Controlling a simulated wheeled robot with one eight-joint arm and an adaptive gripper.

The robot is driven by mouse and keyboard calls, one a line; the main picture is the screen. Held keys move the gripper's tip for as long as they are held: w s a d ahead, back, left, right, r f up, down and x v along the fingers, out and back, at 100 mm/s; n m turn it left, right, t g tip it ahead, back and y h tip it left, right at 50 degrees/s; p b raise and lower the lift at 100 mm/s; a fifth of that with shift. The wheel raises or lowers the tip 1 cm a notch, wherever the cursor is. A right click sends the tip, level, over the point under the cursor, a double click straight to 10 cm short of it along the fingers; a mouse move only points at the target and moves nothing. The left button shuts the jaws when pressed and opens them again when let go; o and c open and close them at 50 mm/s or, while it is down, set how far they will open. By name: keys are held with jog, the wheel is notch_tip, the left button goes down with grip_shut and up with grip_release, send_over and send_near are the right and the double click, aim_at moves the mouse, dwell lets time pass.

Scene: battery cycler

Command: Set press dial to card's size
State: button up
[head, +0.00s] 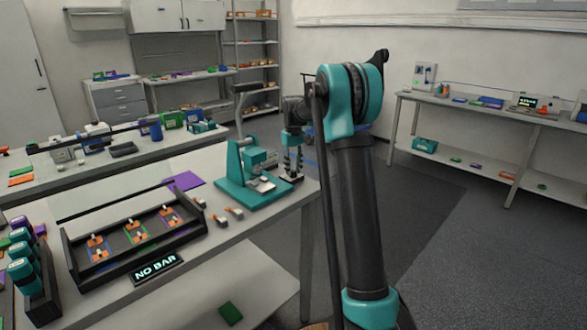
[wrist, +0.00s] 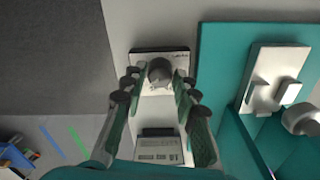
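The teal press (head: 245,178) stands at the right end of the near table. Its teal body (wrist: 222,75) also shows in the wrist view. Beside it is a small pale unit with a dark edge, bearing a round grey dial knob (wrist: 160,72). My gripper (head: 292,174) points down over this unit. In the wrist view my gripper (wrist: 159,80) has its fingers apart, one on each side of the knob. I cannot tell whether they touch it. A pale panel with dark markings (wrist: 158,146) lies nearer the camera, too small to read. I cannot make out the size card.
A black tray (head: 72,258) with orange-and-white parts lies left of the press, by a "NO BAR" display (head: 157,268). A purple sheet (head: 184,181) and small loose parts lie between. Another bench (head: 480,115) stands at right; the floor between is clear.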

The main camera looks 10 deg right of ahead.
grip_shut()
jog(key=shift+n, duration=0.3)
jog(key=n, duration=0.5)
jog(key=shift+n, duration=0.3)
jog(key=n, duration=0.9)
jog(key=shift+n, duration=0.4)
jog(key=o, duration=0.5)
grip_release()
